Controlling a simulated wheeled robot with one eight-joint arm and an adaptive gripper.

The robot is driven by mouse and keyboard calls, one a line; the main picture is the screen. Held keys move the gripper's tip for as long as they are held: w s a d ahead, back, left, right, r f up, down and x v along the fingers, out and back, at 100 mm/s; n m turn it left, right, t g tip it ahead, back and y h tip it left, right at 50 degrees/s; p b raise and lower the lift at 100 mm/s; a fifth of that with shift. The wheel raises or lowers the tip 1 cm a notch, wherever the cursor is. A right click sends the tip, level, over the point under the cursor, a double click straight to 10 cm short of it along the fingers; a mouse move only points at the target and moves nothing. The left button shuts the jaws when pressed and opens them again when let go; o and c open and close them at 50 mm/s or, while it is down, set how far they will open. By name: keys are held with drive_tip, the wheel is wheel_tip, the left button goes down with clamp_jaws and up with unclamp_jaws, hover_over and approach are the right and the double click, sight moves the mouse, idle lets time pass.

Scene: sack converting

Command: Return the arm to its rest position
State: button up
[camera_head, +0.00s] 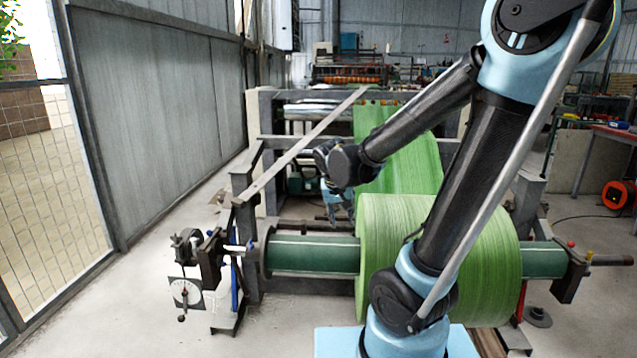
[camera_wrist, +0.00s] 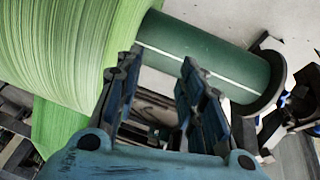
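My gripper (camera_head: 338,205) hangs at the end of my bent arm, above and behind the green roll shaft in the head view. In the wrist view my gripper (camera_wrist: 158,72) has its two blue-black fingers apart, with nothing between them. Past the fingertips lies the dark green shaft (camera_wrist: 205,55) with a white stripe, next to the green sack roll (camera_wrist: 70,50). I cannot tell the exact gap between the fingers and the shaft. In the head view the roll (camera_head: 450,255) is partly hidden by my arm.
A metal frame (camera_head: 245,185) surrounds the roll, with a diagonal bar (camera_head: 305,142) near my gripper. Grey wall panels (camera_head: 160,110) are at left. A workbench (camera_head: 610,135) is at right. Floor at front left is clear.

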drive_tip(key=s+d+f+g+y, duration=0.1)
drive_tip(key=s+d+f, duration=0.1)
drive_tip(key=s+d, duration=0.4)
drive_tip(key=s+d+f+g, duration=0.1)
drive_tip(key=s+d, duration=0.4)
drive_tip(key=s, duration=0.7)
drive_tip(key=shift+s+d+f+y, duration=0.3)
drive_tip(key=shift+d+f+y, duration=0.05)
drive_tip(key=shift+f+y, duration=0.05)
